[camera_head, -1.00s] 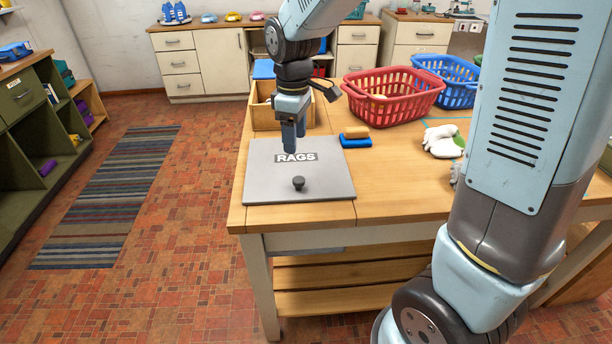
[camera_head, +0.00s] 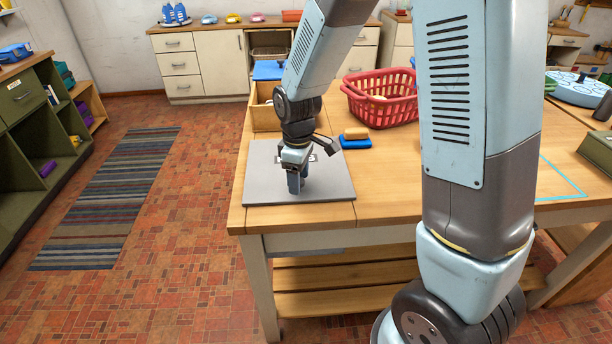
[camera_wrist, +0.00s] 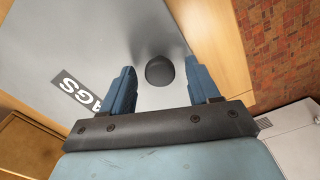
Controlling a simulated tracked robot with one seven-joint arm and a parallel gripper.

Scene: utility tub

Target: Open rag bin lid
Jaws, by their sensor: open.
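The rag bin lid (camera_head: 322,187) is a flat grey panel lying closed, level with the wooden table top, near its front left corner. Its dark round knob (camera_wrist: 159,70) shows in the wrist view, ahead of and between my fingers. Part of the RAGS label (camera_wrist: 82,97) is also in the wrist view. My gripper (camera_head: 295,185) points down over the front half of the lid and hides the knob in the head view. In the wrist view my gripper (camera_wrist: 162,88) is open, its two blue fingers on either side of the knob, with nothing between them held.
A wooden box (camera_head: 265,112) stands behind the lid. A yellow-and-blue sponge (camera_head: 355,138) lies right of it, and a red basket (camera_head: 385,100) stands further back. The table's front edge is close to the lid. My arm covers the table's middle.

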